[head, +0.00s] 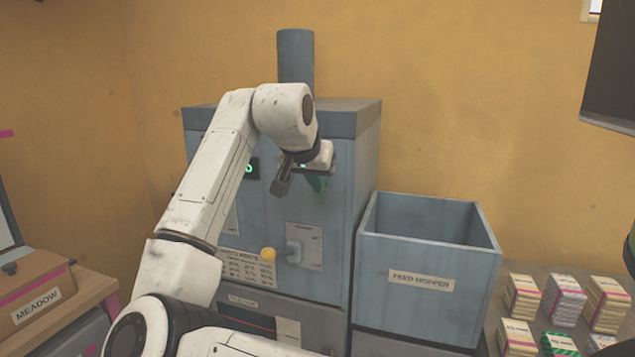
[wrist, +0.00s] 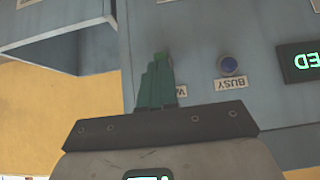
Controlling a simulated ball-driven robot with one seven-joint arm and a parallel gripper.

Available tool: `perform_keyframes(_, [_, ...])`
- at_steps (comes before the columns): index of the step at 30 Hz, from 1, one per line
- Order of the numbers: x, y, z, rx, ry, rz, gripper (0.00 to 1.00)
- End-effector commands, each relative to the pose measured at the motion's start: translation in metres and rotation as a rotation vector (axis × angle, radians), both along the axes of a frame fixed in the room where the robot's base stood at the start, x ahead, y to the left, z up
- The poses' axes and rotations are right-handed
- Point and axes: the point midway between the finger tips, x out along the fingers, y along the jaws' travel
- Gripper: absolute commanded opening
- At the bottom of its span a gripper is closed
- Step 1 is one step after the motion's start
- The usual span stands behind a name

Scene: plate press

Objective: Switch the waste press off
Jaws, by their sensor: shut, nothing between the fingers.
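The waste press (head: 362,200) is a blue-grey cabinet with a dark top and a pipe. A lever with a yellow knob (head: 268,254) sticks out of a pale plate low on its front. A display with green characters (head: 250,168) is partly hidden by my arm; it also shows in the wrist view (wrist: 302,62). My gripper (head: 318,183), with green fingers, is shut and empty before the upper front, above and right of the knob. In the wrist view the fingers (wrist: 157,82) partly cover a label. A dark blue round lamp or button (wrist: 228,66) sits by an inverted "BUSY" label.
An open feed hopper (head: 425,275) stands right of the press. Several banded stacks (head: 563,300) lie on the table at the right. A "MEADOW" box (head: 40,290) stands at left. A dark panel hangs at upper right. My arm crosses the press's left side.

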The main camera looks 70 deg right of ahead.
Motion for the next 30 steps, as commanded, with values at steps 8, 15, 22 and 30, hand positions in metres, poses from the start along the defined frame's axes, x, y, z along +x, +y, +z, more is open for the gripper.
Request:
perform_keyframes(8, [-0.001,0.008,-0.022,-0.247,-0.015,0.0,0.0])
perform_keyframes(15, [-0.001,0.009,-0.02,-0.336,-0.028,-0.001,0.0])
perform_keyframes(22, [-0.001,0.009,-0.018,-0.334,-0.027,-0.001,0.0])
perform_keyframes(30, [-0.001,0.009,-0.006,-0.333,-0.027,-0.001,0.0])
